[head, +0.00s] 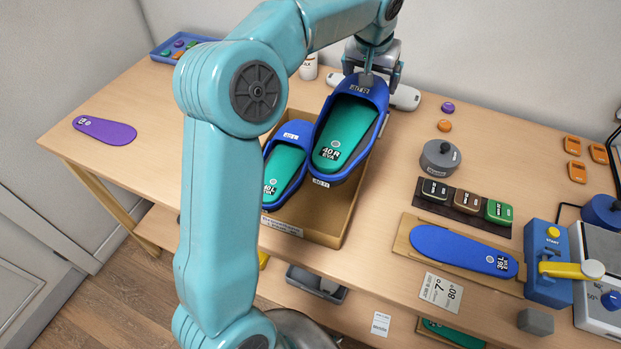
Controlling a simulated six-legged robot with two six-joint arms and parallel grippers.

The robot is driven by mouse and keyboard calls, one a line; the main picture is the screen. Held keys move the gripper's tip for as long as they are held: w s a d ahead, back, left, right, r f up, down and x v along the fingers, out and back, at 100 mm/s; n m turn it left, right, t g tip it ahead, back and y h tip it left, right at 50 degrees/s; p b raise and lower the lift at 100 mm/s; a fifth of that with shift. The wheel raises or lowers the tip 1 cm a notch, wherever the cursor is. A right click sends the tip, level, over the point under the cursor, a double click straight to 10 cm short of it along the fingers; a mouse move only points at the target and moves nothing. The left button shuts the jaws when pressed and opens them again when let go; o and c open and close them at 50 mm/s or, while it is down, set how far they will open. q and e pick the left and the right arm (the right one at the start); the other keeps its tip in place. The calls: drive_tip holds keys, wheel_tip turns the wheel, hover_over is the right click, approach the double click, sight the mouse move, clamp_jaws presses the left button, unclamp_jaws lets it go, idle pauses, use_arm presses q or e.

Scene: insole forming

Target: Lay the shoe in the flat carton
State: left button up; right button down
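The flat carton (325,229) is an open brown box near the table's front edge. One blue shoe (287,172) with a green insole lies in its left part, partly hidden by my arm. A second blue shoe (348,130), with a green insole marked 40 R, is over the carton's right part, its far end beyond the back wall. It looks tilted and raised; whether it touches the carton is unclear. My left gripper (368,75) is at this shoe's far end and appears closed on its rim. My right gripper is not in view.
A purple insole (104,130) lies at left, and a blue tray (180,47) stands behind. Right of the carton are a grey round weight (440,158), a dark rack of blocks (464,201) and a blue insole (462,250) on a board. A white object (405,97) lies behind the gripper.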

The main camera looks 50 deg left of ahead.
use_arm(q)
drive_tip(key=s+a+f+b, duration=0.1)
drive_tip(key=a+f+b, duration=0.1)
drive_tip(key=f, duration=1.1)
drive_tip(key=shift+a+n, duration=0.4)
drive_tip(key=shift+a, duration=0.15)
wheel_tip(320, 180, down, 5)
drive_tip(key=shift+f, duration=0.1)
drive_tip(key=shift+c, duration=0.5)
drive_tip(key=shift+f, duration=0.1)
drive_tip(key=shift+c, duration=0.6)
